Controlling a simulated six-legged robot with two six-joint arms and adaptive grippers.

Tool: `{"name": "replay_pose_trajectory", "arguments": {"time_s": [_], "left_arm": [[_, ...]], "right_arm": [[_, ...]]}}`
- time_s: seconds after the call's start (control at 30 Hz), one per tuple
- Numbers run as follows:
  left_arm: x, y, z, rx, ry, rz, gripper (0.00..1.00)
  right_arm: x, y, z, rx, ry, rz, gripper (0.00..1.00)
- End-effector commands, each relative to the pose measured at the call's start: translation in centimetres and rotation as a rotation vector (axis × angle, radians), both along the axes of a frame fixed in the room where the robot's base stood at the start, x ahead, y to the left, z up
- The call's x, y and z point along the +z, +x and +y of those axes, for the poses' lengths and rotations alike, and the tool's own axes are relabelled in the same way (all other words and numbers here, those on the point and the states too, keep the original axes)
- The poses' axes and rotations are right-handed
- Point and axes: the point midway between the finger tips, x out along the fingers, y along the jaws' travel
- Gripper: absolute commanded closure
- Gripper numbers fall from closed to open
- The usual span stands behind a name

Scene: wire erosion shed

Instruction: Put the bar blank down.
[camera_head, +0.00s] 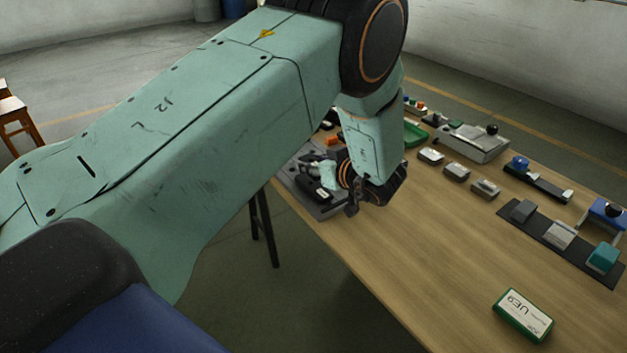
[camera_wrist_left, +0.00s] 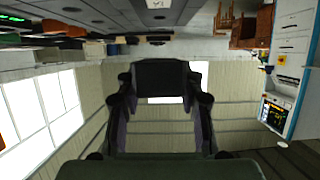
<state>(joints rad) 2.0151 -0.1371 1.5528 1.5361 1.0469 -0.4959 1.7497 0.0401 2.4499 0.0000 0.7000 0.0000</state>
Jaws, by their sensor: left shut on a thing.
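My left gripper (camera_head: 356,204) is low over the left edge of the wooden table, beside a grey plate with dark fixtures. It also shows in the left wrist view (camera_wrist_left: 160,82), where its two dark fingers stand on either side of a dark block. I take this block to be the bar blank (camera_wrist_left: 160,73); the fingers are shut on it. In the head view the blank cannot be told apart from the dark gripper. Whether it touches anything below cannot be told. My right gripper is in neither view.
The table (camera_head: 385,265) has clear wood in front of the gripper. A grey plate (camera_head: 331,211) lies at its left edge. Several grey blocks, a black strip (camera_head: 541,223) carrying blocks, and a green labelled box (camera_head: 523,316) lie to the right. A green tray (camera_head: 415,133) is behind.

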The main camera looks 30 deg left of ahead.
Motion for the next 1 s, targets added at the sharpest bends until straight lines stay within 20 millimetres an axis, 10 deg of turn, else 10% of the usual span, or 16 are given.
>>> {"name": "replay_pose_trajectory", "arguments": {"time_s": [0.77, 0.8, 1.0], "left_arm": [[-4.1, 0.1, 0.0, -0.001, 0.002, -0.004, 1.00], [-4.2, 0.0, 0.0, -0.001, 0.000, 0.000, 0.59], [-4.1, 0.0, 0.0, -0.001, 0.000, 0.000, 0.43]], "right_arm": [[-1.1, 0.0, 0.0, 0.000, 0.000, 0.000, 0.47], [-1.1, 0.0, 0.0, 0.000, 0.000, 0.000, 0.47], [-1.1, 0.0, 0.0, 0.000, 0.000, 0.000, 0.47]]}}
